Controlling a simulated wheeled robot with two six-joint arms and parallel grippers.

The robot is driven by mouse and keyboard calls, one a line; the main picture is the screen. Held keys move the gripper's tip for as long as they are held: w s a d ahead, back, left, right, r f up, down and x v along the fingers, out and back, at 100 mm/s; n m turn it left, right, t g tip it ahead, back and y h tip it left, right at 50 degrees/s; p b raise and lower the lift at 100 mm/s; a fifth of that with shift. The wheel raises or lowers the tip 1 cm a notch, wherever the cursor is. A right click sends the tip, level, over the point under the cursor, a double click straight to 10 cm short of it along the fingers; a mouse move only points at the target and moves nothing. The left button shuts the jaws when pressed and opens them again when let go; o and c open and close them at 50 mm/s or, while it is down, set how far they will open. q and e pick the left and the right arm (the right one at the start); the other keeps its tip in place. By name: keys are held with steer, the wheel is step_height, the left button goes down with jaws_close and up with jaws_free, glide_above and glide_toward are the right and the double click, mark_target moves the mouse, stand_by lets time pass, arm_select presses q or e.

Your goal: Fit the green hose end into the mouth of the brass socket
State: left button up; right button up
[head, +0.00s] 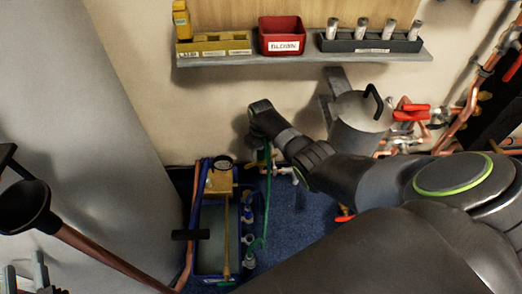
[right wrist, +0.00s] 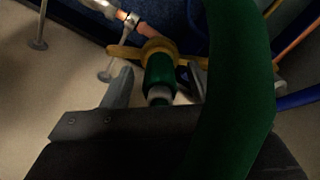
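In the right wrist view, the green hose end (right wrist: 160,72) with a pale grey collar lies between the fingers of my right gripper (right wrist: 158,80). A gap shows on its left; contact on the right is unclear. Its front meets the brass socket (right wrist: 155,47); insertion depth is hidden. The green hose (right wrist: 237,90) crosses close in front on the right. In the head view, my right gripper (head: 258,113) is above the blue-framed unit, and the hose (head: 267,190) hangs below it. My left gripper (head: 25,277) is low at the left edge, fingers apart and empty.
A copper pipe (right wrist: 138,24) runs from the socket. The blue-framed unit (head: 197,235) holds a gauge (head: 224,163). A grey canister (head: 360,125) stands right of my right gripper. A shelf (head: 300,57) with a red bin (head: 281,35) is above.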

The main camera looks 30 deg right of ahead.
step_height(320, 180, up, 9)
steer(key=p, duration=0.6)
steer(key=s+a+p, duration=0.9)
steer(key=s+p, duration=0.1)
steer(key=s, duration=0.1)
steer(key=shift+s+a+f+p, duration=0.15)
steer(key=shift+s+f+p, duration=0.2)
steer(key=shift+s+f, duration=0.05)
